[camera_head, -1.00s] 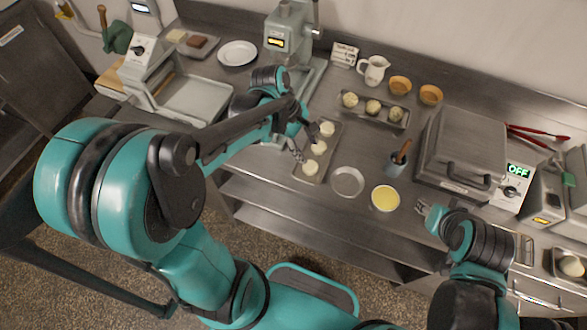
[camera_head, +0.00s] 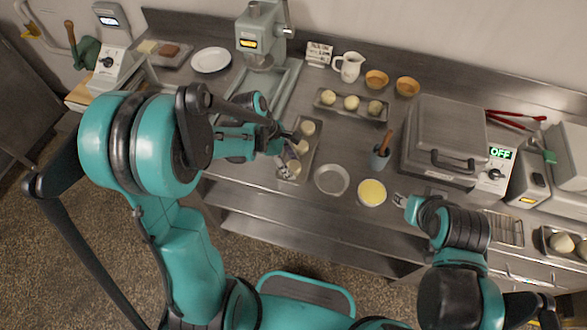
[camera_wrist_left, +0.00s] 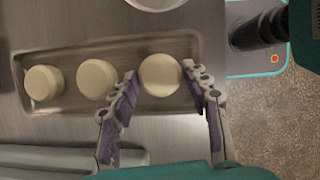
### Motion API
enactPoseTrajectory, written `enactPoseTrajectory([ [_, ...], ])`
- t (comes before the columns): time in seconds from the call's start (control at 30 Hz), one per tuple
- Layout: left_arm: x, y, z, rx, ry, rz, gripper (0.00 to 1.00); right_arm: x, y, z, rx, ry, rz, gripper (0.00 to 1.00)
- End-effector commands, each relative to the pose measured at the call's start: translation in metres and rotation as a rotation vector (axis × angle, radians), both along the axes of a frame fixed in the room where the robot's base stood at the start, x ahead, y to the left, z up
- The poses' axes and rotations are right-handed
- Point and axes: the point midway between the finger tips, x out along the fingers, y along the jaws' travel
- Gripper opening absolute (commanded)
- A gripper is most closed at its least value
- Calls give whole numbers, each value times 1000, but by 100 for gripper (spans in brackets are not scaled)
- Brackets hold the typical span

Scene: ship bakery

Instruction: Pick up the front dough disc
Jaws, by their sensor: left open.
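The front dough disc (camera_head: 294,167) is pale and round. It is the nearest of three on a metal tray (camera_head: 313,153), partly hidden by my left gripper (camera_head: 286,167) in the head view. In the left wrist view it is the rightmost disc (camera_wrist_left: 160,75). There my left gripper (camera_wrist_left: 159,72) is open, with one finger on each side of the disc. I cannot tell whether the fingers touch it. The middle disc (camera_wrist_left: 97,79) and the far disc (camera_wrist_left: 43,83) lie in line to the left. My right gripper (camera_head: 399,201) is over the counter's front edge; its jaw state is unclear.
A round empty pan (camera_head: 331,180) and a dish of yellow liquid (camera_head: 372,192) stand right of the tray. A grey press (camera_head: 262,45) stands behind it. Another tray with dough balls (camera_head: 351,103) is further back. A closed grill (camera_head: 445,140) occupies the right.

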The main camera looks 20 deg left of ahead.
Motion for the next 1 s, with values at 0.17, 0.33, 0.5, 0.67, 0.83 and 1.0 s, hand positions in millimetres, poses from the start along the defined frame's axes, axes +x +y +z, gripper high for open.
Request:
enactPoseTrajectory([
  [0.17,0,0,1,0,0,0,34,0,0,1,0,0,0,40],
  [0.33,0,0,1,0,0,0,13,0,0,1,0,0,0,40],
  [0.5,0,0,2,0,-1,0,13,0,0,1,0,0,0,40],
  [0.67,0,0,8,0,-1,0,13,0,0,5,0,0,0,40],
  [0.83,0,0,32,0,-1,0,13,0,0,15,0,0,0,40],
  [1.0,-7,-23,59,0,-2,-7,13,0,0,27,0,0,0,40],
])
